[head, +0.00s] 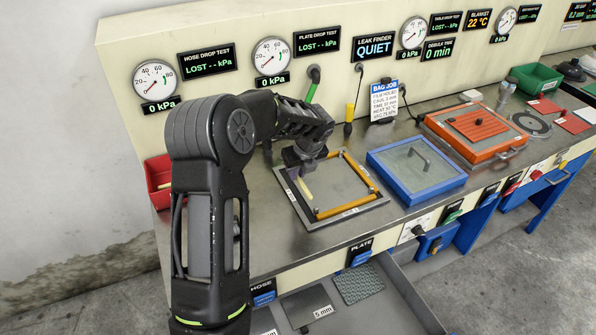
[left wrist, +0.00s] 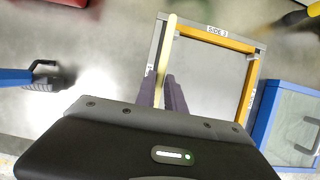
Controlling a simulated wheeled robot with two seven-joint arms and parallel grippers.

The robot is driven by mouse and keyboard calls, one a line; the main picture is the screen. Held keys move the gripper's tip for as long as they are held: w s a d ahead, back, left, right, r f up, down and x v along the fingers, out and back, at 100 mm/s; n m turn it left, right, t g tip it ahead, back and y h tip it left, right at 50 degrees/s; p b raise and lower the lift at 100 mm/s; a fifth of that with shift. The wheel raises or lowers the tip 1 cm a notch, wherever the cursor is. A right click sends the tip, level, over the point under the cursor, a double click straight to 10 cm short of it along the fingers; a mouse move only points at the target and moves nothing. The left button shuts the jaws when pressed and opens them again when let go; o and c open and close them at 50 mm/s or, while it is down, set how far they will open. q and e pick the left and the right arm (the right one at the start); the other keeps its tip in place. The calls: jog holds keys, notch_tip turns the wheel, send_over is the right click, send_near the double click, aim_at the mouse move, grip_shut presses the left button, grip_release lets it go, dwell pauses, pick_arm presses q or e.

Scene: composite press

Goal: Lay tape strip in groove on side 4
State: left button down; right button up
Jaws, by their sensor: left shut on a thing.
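My left gripper (head: 296,171) is over the left edge of the framed plate (head: 292,197) in the head view. It is shut on a pale yellow tape strip (head: 305,190). In the left wrist view the strip (left wrist: 168,45) sticks out from between the dark fingers (left wrist: 162,92) and lines up with the plate's left edge. I cannot tell whether it rests in the groove or hovers just above it. Orange strips (head: 342,210) lie along the other sides, including the side labelled SIDE 3 (left wrist: 217,31). My right gripper is not in view.
A blue tray with a glass lid and handle (head: 418,197) stands close to the plate's right. An orange press box (head: 500,152) is farther right. A red bin (head: 156,172) is at the left end. An open drawer (head: 395,292) juts out below the bench front.

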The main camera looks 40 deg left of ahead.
aim_at(302, 182)
pick_arm(q)
jog(key=shift+f+b, duration=1.55)
jog(key=shift+f, duration=1.25)
jog(key=shift+f, duration=0.6)
jog(key=c, duration=1.3)
grip_release()
jog(key=shift+c, duration=0.2)
jog(key=shift+d+r+b, duration=0.2)
jog(key=shift+r+b, duration=0.15)
jog(key=shift+r, duration=0.15)
jog(key=b+v, duration=0.1)
jog(key=v, duration=0.6)
jog(key=shift+s, duration=0.1)
jog(key=shift+f, duration=0.1)
